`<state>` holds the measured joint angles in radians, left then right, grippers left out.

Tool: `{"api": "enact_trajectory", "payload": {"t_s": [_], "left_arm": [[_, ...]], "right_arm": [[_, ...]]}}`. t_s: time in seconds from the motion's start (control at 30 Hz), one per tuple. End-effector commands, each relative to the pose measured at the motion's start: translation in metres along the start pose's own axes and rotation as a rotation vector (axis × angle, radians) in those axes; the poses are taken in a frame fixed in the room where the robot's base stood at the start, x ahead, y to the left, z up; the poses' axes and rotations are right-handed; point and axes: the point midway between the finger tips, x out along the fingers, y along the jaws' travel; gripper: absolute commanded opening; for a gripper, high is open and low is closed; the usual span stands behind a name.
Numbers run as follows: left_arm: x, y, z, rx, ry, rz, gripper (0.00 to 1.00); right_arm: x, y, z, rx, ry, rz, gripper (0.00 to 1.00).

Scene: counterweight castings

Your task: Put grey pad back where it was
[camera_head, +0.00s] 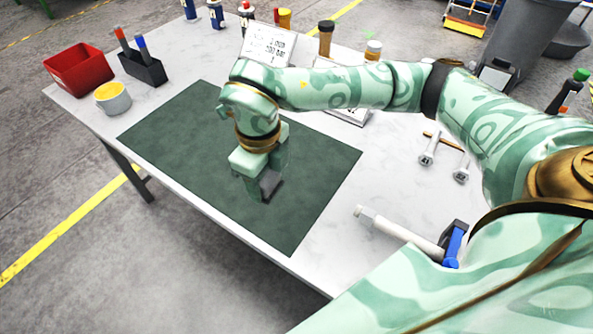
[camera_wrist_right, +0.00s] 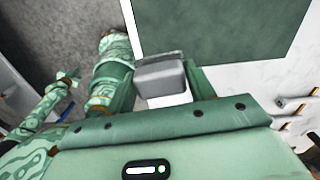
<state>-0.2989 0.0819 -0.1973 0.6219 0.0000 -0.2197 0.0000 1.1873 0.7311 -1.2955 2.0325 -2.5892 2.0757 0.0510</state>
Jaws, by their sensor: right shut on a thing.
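My right gripper (camera_head: 262,187) reaches over the dark green mat (camera_head: 315,170), pointing down near the mat's middle in the head view. In the right wrist view its two fingers (camera_wrist_right: 162,84) stand on either side of the grey pad (camera_wrist_right: 160,77), a small grey block, and are shut on it. In the head view the pad is mostly hidden by the fingers, and I cannot tell whether it touches the mat. The mat also shows in the right wrist view (camera_wrist_right: 225,30).
The mat around my gripper is clear.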

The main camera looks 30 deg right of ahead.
Motion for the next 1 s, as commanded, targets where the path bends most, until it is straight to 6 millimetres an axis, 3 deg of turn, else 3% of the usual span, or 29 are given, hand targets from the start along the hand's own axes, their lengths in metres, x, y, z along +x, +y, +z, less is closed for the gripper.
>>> {"api": "enact_trajectory", "payload": {"t_s": [0.17, 0.43, 0.6, 0.87, 1.0], "left_arm": [[0.004, 0.001, 0.004, 0.001, -0.006, 0.002, 0.0], [0.017, 0.004, 0.007, 0.003, -0.014, 0.006, 0.0], [0.026, 0.006, 0.01, 0.003, -0.019, 0.01, 0.0], [0.031, 0.007, 0.011, 0.003, -0.022, 0.011, 0.0], [0.039, 0.007, 0.013, 0.003, -0.027, 0.013, 0.0]], "right_arm": [[0.012, -0.019, 0.002, 0.101, 0.004, 0.002, 0.32], [0.049, -0.096, 0.006, 0.101, 0.007, 0.002, 0.32], [0.083, -0.121, 0.008, 0.095, 0.006, 0.003, 0.32], [0.1, -0.136, 0.009, 0.092, 0.003, 0.002, 0.32], [0.123, -0.139, 0.009, 0.091, 0.006, 0.006, 0.32]]}}
